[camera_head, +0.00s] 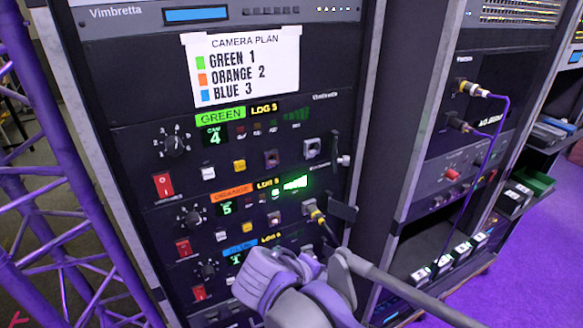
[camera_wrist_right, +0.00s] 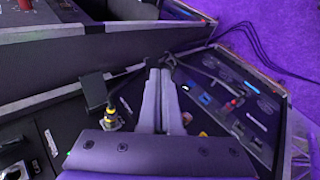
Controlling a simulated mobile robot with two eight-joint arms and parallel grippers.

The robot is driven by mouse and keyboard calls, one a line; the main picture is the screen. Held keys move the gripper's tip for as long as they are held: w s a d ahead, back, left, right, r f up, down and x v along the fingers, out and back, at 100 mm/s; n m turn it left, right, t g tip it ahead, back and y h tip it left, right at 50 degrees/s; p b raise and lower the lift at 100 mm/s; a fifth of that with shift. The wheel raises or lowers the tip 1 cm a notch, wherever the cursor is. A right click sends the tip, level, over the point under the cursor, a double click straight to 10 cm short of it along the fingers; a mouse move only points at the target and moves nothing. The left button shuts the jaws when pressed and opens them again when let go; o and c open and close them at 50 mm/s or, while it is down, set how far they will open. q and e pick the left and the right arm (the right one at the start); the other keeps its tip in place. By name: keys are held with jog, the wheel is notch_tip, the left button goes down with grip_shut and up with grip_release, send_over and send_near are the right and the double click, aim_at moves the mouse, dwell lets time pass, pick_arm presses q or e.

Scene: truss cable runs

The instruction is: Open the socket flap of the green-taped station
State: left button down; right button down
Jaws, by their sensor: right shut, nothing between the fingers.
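The green-taped station sits under the camera plan sheet, with a green label (camera_head: 221,115) and a display reading 4. Its grey socket (camera_head: 312,148) is at the right end of its row and looks uncovered. A dark flap with a pale knob (camera_head: 344,160) stands out from the panel just right of it, seen nearly edge-on. My right gripper (camera_head: 325,264) is lower, in front of the blue-taped row, apart from that flap. In the right wrist view its fingers (camera_wrist_right: 158,85) are together and empty. My left gripper is not in view.
The orange station's dark flap (camera_head: 342,210) stands open beside a yellow plug (camera_head: 317,216). A second rack (camera_head: 470,130) with purple cables stands to the right. A purple truss (camera_head: 60,170) is at left. Purple floor (camera_head: 535,262) is clear at lower right.

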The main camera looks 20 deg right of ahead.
jog(key=w+a+r+t+h+b, duration=0.15)
jog(key=w+a+r+h, duration=0.3)
jog(key=r, duration=0.45)
jog(key=w+a+r+t+h+b, duration=0.15)
jog(key=w+a+r+h, duration=0.35)
jog(key=r, duration=0.5)
send_near(334, 159)
jog(key=w+d+r, duration=0.1)
jog(key=w+d, duration=0.1)
jog(key=w, duration=0.1)
jog(key=shift+s+d+y+p, duration=0.25)
jog(key=shift+s+d, duration=0.15)
jog(key=shift+d, duration=0.4)
jog(key=shift+s+d+y+p, duration=0.2)
jog(key=shift+s+d, duration=0.15)
jog(key=shift+d, duration=0.5)
